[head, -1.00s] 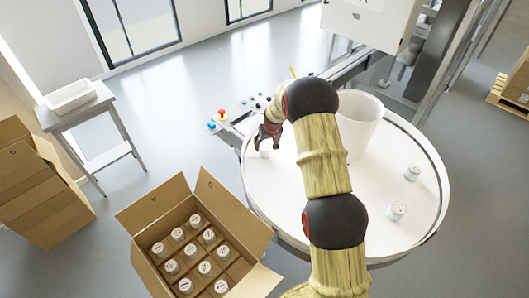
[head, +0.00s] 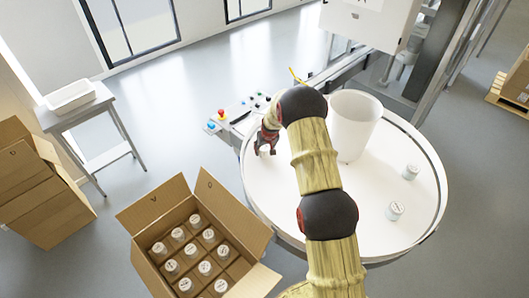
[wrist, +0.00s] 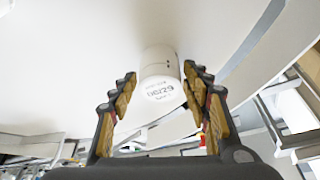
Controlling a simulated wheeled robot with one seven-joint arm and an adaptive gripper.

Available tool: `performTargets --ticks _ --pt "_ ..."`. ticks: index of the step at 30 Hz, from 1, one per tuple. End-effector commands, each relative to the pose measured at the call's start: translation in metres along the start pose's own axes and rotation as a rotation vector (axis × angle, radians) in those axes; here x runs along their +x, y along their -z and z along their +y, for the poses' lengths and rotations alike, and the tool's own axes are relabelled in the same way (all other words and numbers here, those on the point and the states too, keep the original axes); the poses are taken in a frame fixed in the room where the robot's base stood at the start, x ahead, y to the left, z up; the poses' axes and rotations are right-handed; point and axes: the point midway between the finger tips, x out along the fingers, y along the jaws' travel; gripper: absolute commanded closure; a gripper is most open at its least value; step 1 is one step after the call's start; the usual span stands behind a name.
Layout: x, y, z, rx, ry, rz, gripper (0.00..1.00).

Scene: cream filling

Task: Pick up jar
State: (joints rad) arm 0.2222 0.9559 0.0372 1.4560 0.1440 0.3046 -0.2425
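A white jar with a printed lid (wrist: 160,86) stands on the round white table (head: 285,195), near its left edge. In the wrist view it lies between the fingertips of my gripper (wrist: 158,84). The fingers are open, one on each side of the jar, with a small gap at the left; contact at the right finger I cannot tell. In the head view my gripper (head: 266,143) reaches down over the jar, which is mostly hidden by the fingers. Two more jars stand on the right side of the table, one farther back (head: 410,172) and one nearer (head: 395,211).
A large white cylinder (head: 353,125) stands on the table to the right of my gripper. An open cardboard box (head: 150,212) with several jars in dividers stands in front left. A control panel (head: 225,124) is beyond the table edge. A side table (head: 100,108) holds a white tray (head: 70,97).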

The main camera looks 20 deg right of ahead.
Motion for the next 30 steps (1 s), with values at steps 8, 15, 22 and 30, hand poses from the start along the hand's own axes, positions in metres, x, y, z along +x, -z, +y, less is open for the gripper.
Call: performTargets --ticks 8,15,22,30 --pt "-0.0001 -0.0001 0.0 0.0 0.0 0.0 0.7" --pt "-0.0001 -0.0002 0.0 0.0 0.0 0.0 0.84" --pt "-0.0002 0.0002 0.0001 0.0 0.0 0.0 0.89" --pt "-0.0065 0.0034 0.0001 0.0 0.0 0.002 0.89"
